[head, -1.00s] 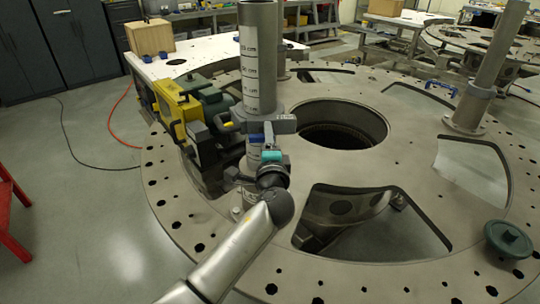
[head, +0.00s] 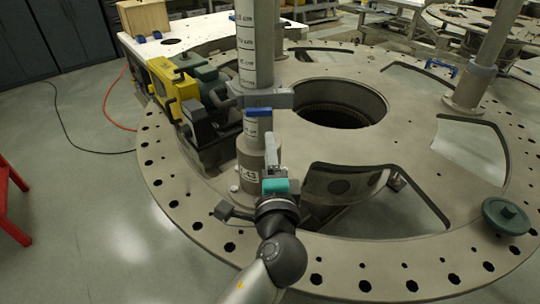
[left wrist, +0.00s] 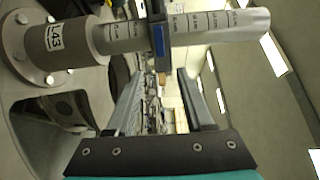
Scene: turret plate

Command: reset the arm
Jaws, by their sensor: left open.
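A grey post (head: 254,45) with printed scale marks stands on the round metal plate, its base sleeve labelled 43. A grey collar (head: 280,97) with a short arm to the right and a blue tab (head: 258,112) sits around it. The collar and blue tab (left wrist: 160,48) also show in the left wrist view. My left gripper (head: 270,152), with a teal body, is just in front of the post, below the collar. In the left wrist view its fingers (left wrist: 160,75) are apart with nothing between them. The post crosses beyond the fingertips. My right gripper is in neither view.
The large plate (head: 400,105) has a round centre hole and wide cut-outs. A yellow device (head: 180,88) and dark boxes stand left of the post. A second post (head: 492,55) and a green disc (head: 508,215) are at the right. A red stool (head: 8,200) stands at the far left.

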